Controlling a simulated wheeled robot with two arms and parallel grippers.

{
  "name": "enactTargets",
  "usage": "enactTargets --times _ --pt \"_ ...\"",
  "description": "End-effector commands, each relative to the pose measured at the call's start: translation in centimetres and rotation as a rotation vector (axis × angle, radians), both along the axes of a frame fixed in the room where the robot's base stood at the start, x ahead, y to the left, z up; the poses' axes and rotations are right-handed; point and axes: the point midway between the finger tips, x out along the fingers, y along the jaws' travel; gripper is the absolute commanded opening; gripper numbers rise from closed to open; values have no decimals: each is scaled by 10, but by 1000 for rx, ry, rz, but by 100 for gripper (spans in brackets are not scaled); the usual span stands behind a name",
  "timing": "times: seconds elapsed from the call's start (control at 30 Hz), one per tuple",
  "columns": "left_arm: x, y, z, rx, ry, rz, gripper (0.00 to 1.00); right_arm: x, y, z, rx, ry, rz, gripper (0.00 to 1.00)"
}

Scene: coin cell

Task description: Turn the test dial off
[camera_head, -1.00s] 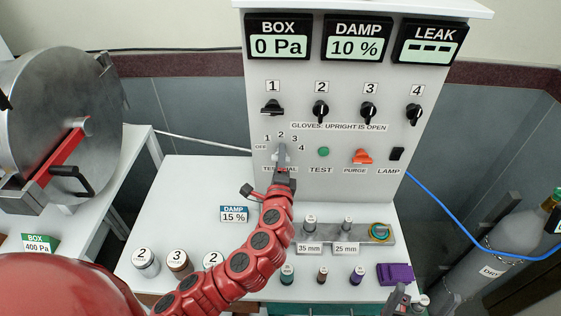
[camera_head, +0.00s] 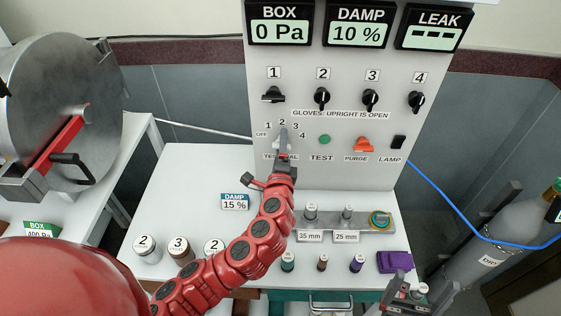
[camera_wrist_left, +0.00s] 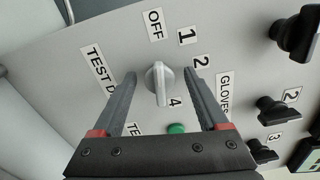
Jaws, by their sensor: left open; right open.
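The test dial is a pale grey knob on the upright panel, under the marks OFF, 1, 2, 3 and 4. In the left wrist view the test dial (camera_wrist_left: 159,84) sits between the two fingers of my left gripper (camera_wrist_left: 160,76), with a gap visible on each side. The fingers are open and point at the panel. In the head view the left gripper (camera_head: 284,156) covers the lower part of the dial and part of its label. I cannot tell for sure which mark the dial points to. My right gripper (camera_head: 408,294) is open and empty at the bottom right.
A green test button (camera_head: 324,140), an orange purge switch (camera_head: 363,145) and a black lamp switch (camera_head: 398,142) lie right of the dial. Several black valve knobs sit above. Below, the white bench holds a DAMP 15 % card (camera_head: 235,202), small cylinders and a purple block (camera_head: 395,261).

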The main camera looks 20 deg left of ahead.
Motion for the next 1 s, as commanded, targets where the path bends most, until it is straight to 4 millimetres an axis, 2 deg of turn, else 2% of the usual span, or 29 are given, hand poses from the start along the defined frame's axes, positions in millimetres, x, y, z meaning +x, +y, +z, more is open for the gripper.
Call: enactTargets --times 0.17,0.5,0.53,0.7,0.83,1.0 --pt "-20 -6 -4 2 1 -4 76 0 0 -8 0 0 0 95" --pt "-85 -25 -3 0 3 -4 76 0 0 -23 0 0 0 95" --pt "-90 -28 5 -1 6 -6 76 0 0 -8 0 1 0 95" --pt "-121 -37 3 1 12 -7 76 0 0 18 0 -1 0 95" --pt "-142 -42 2 3 9 -7 76 0 0 29 0 0 0 95" --pt "-158 -47 1 0 4 -3 76 0 0 35 0 0 0 95"
